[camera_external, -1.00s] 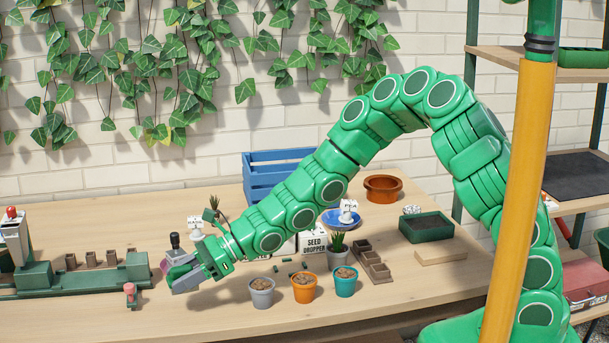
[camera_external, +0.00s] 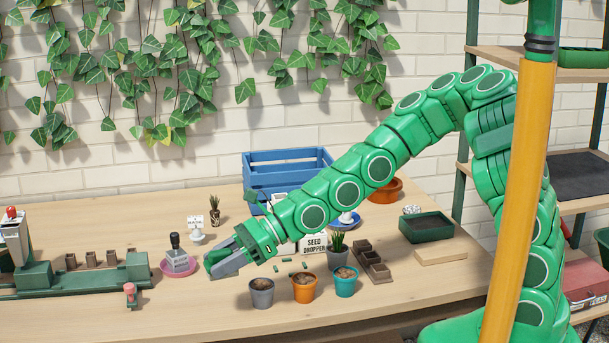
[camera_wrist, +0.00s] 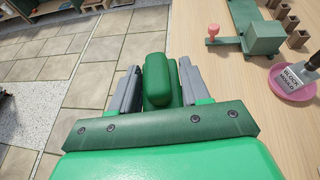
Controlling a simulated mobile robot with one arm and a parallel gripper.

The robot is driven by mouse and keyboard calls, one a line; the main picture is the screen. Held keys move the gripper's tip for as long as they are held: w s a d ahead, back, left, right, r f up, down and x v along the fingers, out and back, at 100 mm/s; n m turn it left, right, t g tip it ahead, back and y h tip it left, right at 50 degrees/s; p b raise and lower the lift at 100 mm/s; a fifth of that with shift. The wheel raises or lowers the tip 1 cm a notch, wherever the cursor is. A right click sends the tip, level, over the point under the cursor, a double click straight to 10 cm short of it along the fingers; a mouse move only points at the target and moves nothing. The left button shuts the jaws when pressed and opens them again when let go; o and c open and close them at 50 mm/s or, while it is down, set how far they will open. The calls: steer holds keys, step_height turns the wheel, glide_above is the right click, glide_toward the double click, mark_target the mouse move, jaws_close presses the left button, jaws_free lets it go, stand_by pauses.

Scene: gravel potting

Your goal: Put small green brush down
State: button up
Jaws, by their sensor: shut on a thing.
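The small green brush (camera_wrist: 157,85) is between the two grey fingers of my gripper (camera_wrist: 157,76) in the wrist view. The fingers are shut on it, one on each side. In the external view my gripper (camera_external: 220,264) is low over the wooden table (camera_external: 90,318), right of the pink dish. The brush cannot be clearly told from the green gripper parts there. I cannot tell whether it touches the table.
The pink dish (camera_external: 164,269) holds the block mould (camera_external: 178,261). Grey (camera_external: 261,294), orange (camera_external: 304,289) and teal (camera_external: 345,283) pots stand right of my gripper. Small green pieces lie behind them. A green press (camera_external: 80,278) stands at the left. The front-left table is mostly clear.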

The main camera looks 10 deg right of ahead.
steer(key=shift+s+d+r, duration=0.25)
steer(key=shift+s+d, duration=0.15)
steer(key=shift+d, duration=0.15)
